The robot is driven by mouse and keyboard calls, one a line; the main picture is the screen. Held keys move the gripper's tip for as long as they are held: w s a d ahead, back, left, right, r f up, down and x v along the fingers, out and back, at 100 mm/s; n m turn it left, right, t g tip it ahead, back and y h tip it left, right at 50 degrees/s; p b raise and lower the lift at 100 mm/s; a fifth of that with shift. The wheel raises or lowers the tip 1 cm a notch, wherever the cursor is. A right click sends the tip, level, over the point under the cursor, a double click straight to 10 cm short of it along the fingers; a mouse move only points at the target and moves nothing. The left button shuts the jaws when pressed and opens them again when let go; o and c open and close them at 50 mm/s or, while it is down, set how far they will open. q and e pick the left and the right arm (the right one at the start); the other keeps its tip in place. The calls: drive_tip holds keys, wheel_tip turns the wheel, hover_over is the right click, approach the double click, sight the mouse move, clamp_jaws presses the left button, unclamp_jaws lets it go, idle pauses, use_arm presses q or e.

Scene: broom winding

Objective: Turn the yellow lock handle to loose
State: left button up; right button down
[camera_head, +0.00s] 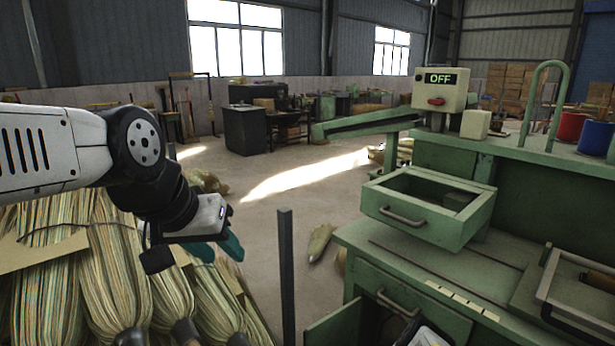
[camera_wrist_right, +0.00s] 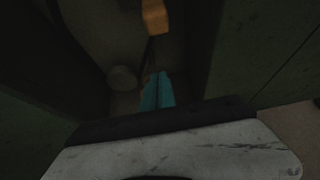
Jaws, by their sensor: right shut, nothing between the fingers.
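The yellow lock handle (camera_wrist_right: 155,16) shows as an orange-yellow grip at the top of the right wrist view, with a dark thin rod below it. My right gripper (camera_wrist_right: 157,90) has its teal fingers shut together and empty, pointing toward the handle. A gap seems to remain between fingertips and handle, but the dark view makes contact hard to judge. The handle does not show clearly in the head view. My left gripper (camera_head: 220,248) hangs at the left over the broom bundles, with teal fingers pointing down and right; its opening is unclear.
Dark green walls (camera_wrist_right: 270,50) flank my right gripper closely. A round grey part (camera_wrist_right: 122,78) sits left of the fingers. The green machine (camera_head: 540,190) has an open drawer (camera_head: 425,215) and an OFF control box (camera_head: 440,90). Broom bundles (camera_head: 120,270) stand left; a dark post (camera_head: 287,280) rises centrally.

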drive_tip(key=shift+s+a, duration=1.9)
drive_tip(key=shift+a, duration=0.3)
